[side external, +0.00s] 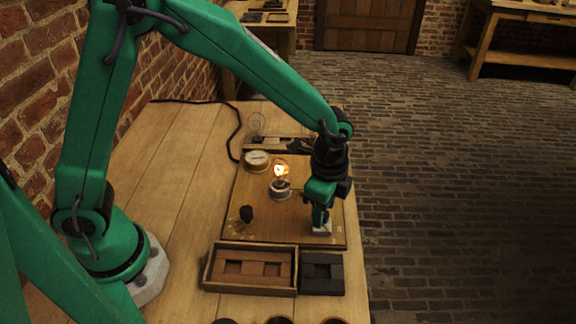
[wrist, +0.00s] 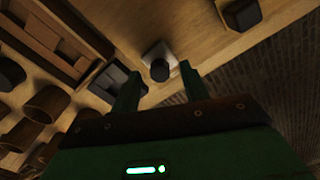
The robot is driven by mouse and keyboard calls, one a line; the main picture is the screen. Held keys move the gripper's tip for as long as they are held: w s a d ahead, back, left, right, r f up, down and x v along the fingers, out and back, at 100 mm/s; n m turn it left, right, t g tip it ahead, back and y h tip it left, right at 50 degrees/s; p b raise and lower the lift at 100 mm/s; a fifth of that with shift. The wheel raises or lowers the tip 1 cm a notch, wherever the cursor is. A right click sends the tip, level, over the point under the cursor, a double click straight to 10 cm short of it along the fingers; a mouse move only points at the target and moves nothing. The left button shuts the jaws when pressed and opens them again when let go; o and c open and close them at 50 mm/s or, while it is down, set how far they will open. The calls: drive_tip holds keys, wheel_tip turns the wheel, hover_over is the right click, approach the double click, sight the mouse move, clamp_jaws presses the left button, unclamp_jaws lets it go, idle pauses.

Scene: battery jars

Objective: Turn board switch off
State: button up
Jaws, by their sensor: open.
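The wooden board (side external: 240,190) lies on the table with a glowing bulb (side external: 281,172) standing on it. A small switch with a pale square base (side external: 322,229) sits near the board's front right corner. The wrist view shows its round black knob (wrist: 160,70) on the pale base. My gripper (side external: 319,220) is open, pointing down just over this switch. In the wrist view its fingers (wrist: 160,78) stand on either side of the knob, apart from each other. In the side view the fingers hide most of the knob.
A black knob (side external: 246,214) stands on the board's left side, and a round gauge (side external: 256,160) at its back left. A wooden tray (side external: 206,271) and a dark block (side external: 322,273) lie in front of the board. An unlit bulb (side external: 257,124) stands behind.

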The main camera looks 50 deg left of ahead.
drive_tip(key=shift+f, duration=0.3)
drive_tip(key=shift+c, duration=0.5)
clamp_jaws()
drive_tip(key=shift+n, duration=0.3)
drive_tip(key=n, duration=1.1)
drive_tip(key=shift+r+n, duration=0.1)
drive_tip(key=shift+n, duration=0.2)
